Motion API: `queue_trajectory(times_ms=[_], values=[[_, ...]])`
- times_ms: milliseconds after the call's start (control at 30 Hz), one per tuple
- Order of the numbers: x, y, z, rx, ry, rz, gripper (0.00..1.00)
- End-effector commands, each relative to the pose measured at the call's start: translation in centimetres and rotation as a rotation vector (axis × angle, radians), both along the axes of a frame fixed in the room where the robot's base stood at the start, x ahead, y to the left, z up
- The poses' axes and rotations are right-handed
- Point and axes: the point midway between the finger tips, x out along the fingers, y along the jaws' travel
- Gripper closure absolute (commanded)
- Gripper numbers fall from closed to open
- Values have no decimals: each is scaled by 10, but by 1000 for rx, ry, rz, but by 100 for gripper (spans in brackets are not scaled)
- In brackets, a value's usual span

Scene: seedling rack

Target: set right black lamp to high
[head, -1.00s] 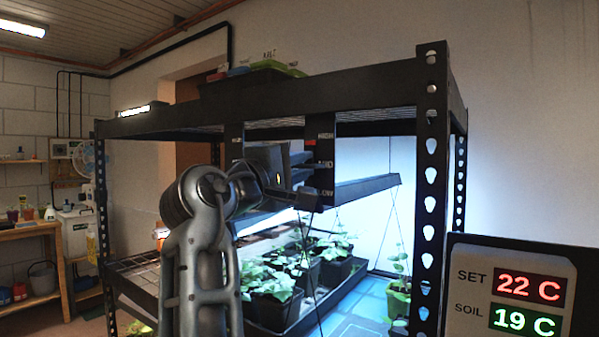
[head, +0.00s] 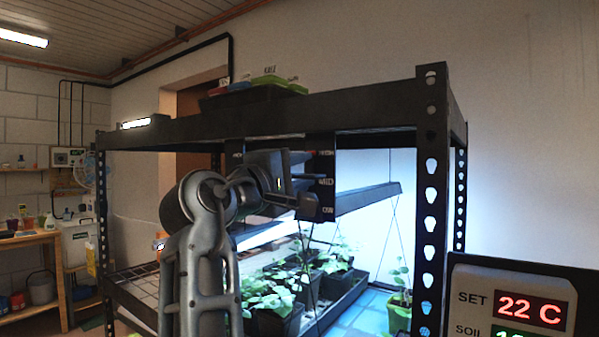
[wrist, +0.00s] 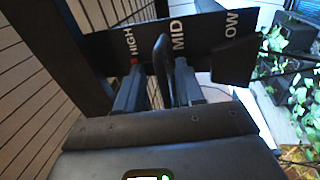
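The right black lamp (head: 368,198) hangs under the rack's top shelf, lit beneath. Its dark switch panel (head: 323,165) hangs from the top beam. In the wrist view the panel (wrist: 205,35) reads HIGH, MID and LOW from left to right, the L being hidden. A dark upright lever (wrist: 161,58) stands between the HIGH and MID labels. My gripper (wrist: 158,88) has one finger on each side of the lever, with gaps visible, so it looks open. In the head view my gripper (head: 290,200) is at the panel's lower left; its fingertips are hard to make out.
The rack's perforated front post (head: 431,200) stands right of my arm. Potted seedlings (head: 270,295) stand in a tray below the lamp. A display (head: 510,305) reading SET 22 C is at lower right. A second dark panel (head: 236,150) hangs to the left.

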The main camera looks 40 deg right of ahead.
Motion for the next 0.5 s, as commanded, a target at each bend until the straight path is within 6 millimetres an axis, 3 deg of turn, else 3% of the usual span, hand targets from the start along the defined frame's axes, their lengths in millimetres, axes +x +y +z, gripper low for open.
queue_trajectory(times_ms=[500], values=[[-1, 8, -4, 0, 2, 1, 66]])
